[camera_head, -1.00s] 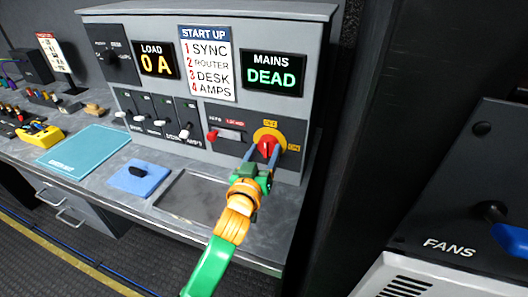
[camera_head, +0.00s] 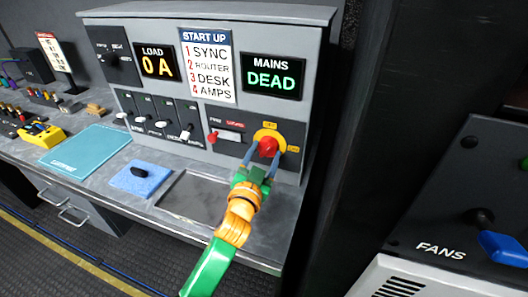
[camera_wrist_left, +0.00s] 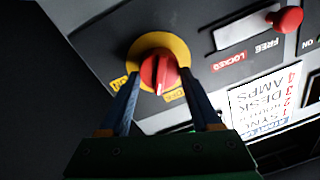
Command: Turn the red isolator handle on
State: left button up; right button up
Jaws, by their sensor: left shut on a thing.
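The red isolator handle (camera_head: 268,147) sits on a yellow disc (camera_head: 262,133) at the lower right of the grey panel. My left gripper (camera_head: 263,160) reaches it from below, with one blue-grey finger on each side, shut on the handle. Yellow labels flank the disc; in the head view the right one is too blurred to read surely. The mains display (camera_head: 272,76) reads DEAD. My right gripper is not in view.
A red knob (camera_head: 212,137) stands at the FREE end of a slot beside the handle. Several switches (camera_head: 160,123) line the panel's left. A blue pad (camera_head: 141,178) and a shallow tray (camera_head: 190,211) lie on the bench below. A FANS panel (camera_head: 450,200) stands at right.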

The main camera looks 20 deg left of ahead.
pick_arm(q)
jog(key=m+p, duration=0.1)
jog(key=m, duration=0.5)
jog(key=shift+m, duration=0.3)
jog(key=m+h, duration=0.1)
jog(key=m, duration=0.4)
jog(key=shift+p, duration=0.3)
jog(key=shift+m, duration=0.5)
jog(key=o, duration=1.2)
jog(key=shift+w, duration=0.1)
jog(key=shift+o, duration=0.9)
jog(key=shift+w+f, duration=0.1)
jog(key=shift+f, duration=0.05)
jog(key=s, duration=0.7)
jog(key=shift+a+f+b, duration=0.15)
jog(key=shift+f+b, duration=0.05)
jog(key=shift+b, duration=0.25)
